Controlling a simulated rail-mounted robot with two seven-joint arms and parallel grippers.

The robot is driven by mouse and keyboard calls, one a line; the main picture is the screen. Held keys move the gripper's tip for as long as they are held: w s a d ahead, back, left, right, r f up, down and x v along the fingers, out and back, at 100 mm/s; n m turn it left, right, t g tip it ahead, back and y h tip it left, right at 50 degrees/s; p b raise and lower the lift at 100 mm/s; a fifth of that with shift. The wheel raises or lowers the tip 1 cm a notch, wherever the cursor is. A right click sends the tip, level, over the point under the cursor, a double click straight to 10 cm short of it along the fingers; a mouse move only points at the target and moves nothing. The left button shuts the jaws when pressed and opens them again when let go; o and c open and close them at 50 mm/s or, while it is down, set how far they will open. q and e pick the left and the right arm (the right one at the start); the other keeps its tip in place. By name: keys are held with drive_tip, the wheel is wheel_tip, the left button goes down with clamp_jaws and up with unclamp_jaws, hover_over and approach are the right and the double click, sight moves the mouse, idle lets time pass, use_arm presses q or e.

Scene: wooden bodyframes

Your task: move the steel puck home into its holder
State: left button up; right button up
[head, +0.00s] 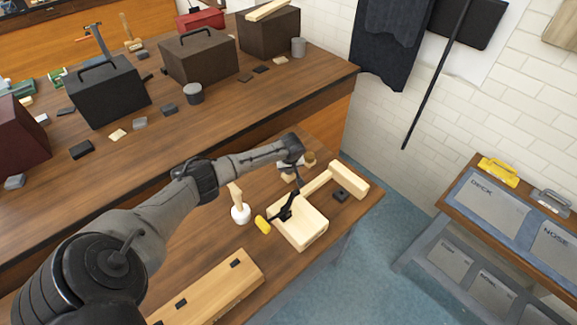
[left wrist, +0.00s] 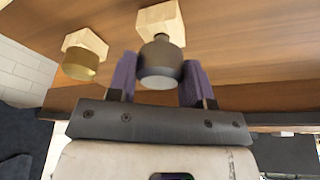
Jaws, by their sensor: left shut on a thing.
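My left gripper (head: 292,166) is at the back of the small bench. In the left wrist view the gripper (left wrist: 159,76) has its purple fingers on both sides of the grey steel puck (left wrist: 160,60), shut on it. A pale wooden block (left wrist: 161,18), which looks like its holder, lies just beyond the puck. I cannot tell whether the puck touches or sits in it. In the head view the puck is mostly hidden by the gripper, and a pale block (head: 288,178) shows below it. My right gripper is not in view.
A brass puck (left wrist: 80,63) on another wooden block (left wrist: 85,42) stands close beside; it also shows in the head view (head: 310,158).

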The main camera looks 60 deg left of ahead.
use_arm(q)
drive_tip(key=shift+f+b, duration=0.35)
drive_tip(key=shift+f, duration=0.65)
drive_tip(key=o, duration=1)
drive_tip(key=shift+c, duration=0.2)
drive_tip(key=shift+o, duration=0.6)
drive_tip(key=p+v, duration=0.3)
drive_tip(key=v, duration=1.1)
drive_tip(key=shift+a, duration=0.1)
